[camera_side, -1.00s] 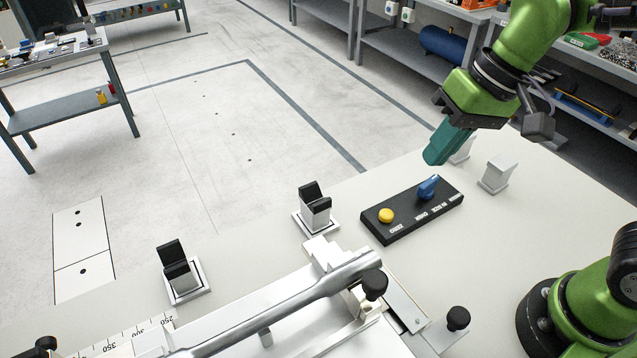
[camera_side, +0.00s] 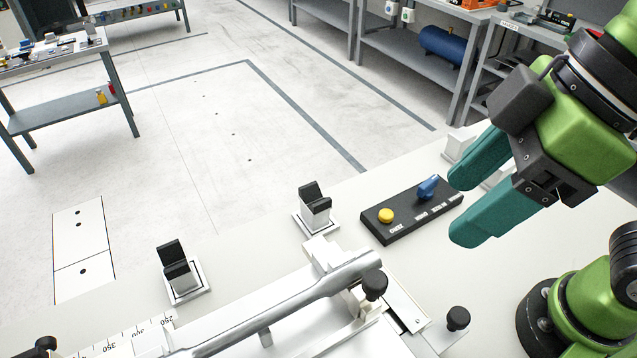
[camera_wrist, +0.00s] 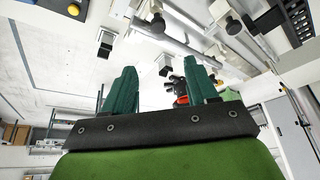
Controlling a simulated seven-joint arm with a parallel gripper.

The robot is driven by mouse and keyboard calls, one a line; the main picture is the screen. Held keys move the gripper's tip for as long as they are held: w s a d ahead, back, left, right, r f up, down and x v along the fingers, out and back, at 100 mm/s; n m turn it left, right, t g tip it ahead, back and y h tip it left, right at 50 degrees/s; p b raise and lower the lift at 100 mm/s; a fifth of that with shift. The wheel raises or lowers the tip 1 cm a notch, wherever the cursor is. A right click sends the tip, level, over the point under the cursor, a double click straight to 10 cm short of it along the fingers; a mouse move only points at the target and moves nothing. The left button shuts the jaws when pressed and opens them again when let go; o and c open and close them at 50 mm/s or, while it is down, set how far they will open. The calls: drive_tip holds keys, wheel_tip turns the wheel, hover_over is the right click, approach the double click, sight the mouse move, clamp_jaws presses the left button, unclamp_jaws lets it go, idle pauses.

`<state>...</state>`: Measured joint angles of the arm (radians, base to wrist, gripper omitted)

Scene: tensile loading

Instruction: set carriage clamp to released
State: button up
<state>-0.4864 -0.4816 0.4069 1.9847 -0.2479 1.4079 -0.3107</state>
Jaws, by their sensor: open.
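My gripper (camera_side: 467,206) is open and empty, its two teal fingers apart, to the right of the black control box (camera_side: 377,237). The box carries a blue turn handle (camera_side: 428,187) and a yellow button (camera_side: 386,215); its white lettering is too small to read. The metal test rig (camera_side: 280,310) lies at the front, with a black knob (camera_side: 373,285) near its bar's end and another black knob (camera_side: 458,318) to the right. I cannot tell which part is the carriage clamp. My gripper touches none of these. The wrist view shows both fingers (camera_wrist: 162,82) with nothing between them.
Two white stands with black jaws (camera_side: 314,207) (camera_side: 175,270) stand behind the rig. White blocks (camera_side: 460,145) stand behind my fingers. A white scale strip (camera_side: 130,340) lies at the front left. The tabletop right of the rig is mostly bare.

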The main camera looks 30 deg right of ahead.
approach(378, 280)
drive_tip(key=x, duration=0.9)
drive_tip(key=shift+r, duration=0.1)
drive_tip(key=shift+c, duration=0.2)
clamp_jaws()
